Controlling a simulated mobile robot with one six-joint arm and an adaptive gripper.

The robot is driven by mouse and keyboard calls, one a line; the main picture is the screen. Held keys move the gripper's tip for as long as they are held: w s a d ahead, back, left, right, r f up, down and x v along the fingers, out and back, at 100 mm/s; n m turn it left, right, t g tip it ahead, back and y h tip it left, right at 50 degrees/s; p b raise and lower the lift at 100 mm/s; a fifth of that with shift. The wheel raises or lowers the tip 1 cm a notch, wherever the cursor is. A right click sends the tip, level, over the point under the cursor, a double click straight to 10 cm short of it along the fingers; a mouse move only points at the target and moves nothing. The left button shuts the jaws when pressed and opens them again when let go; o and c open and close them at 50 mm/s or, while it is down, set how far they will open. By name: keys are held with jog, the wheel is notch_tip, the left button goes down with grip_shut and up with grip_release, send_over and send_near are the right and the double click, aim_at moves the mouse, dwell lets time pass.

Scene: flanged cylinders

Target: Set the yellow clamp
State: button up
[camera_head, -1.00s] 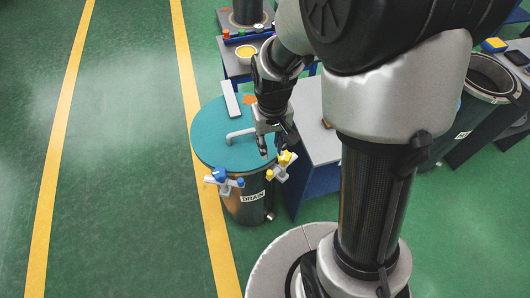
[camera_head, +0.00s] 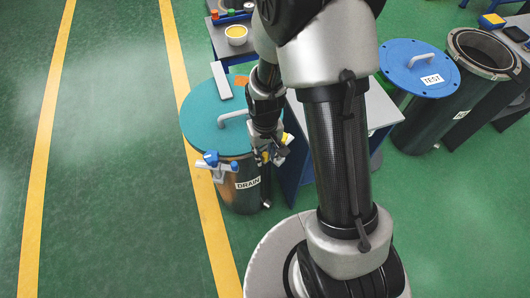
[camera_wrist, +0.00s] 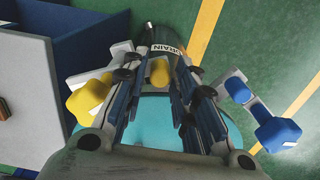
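The yellow clamp (camera_head: 285,139) sits at the rim of the drum labelled DRAIN, on its right front side. In the wrist view its large yellow knob (camera_wrist: 88,97) is left of my fingers, and a smaller yellow end shows between them. My gripper (camera_head: 266,156) is down at the clamp, partly hiding it in the head view. In the wrist view my gripper (camera_wrist: 158,82) has its fingers apart on either side of the small yellow end, with slim gaps visible; firm contact cannot be seen. The teal lid (camera_head: 205,118) lies on the drum (camera_head: 238,198).
A blue clamp (camera_head: 211,160) is on the same rim, further left; it also shows in the wrist view (camera_wrist: 278,133). A grey-topped bench (camera_head: 378,115) stands right of the drum. A blue TEST lid (camera_head: 405,70) covers another drum. The green floor at left is clear.

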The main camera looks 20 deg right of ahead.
grip_shut()
dwell(0.6)
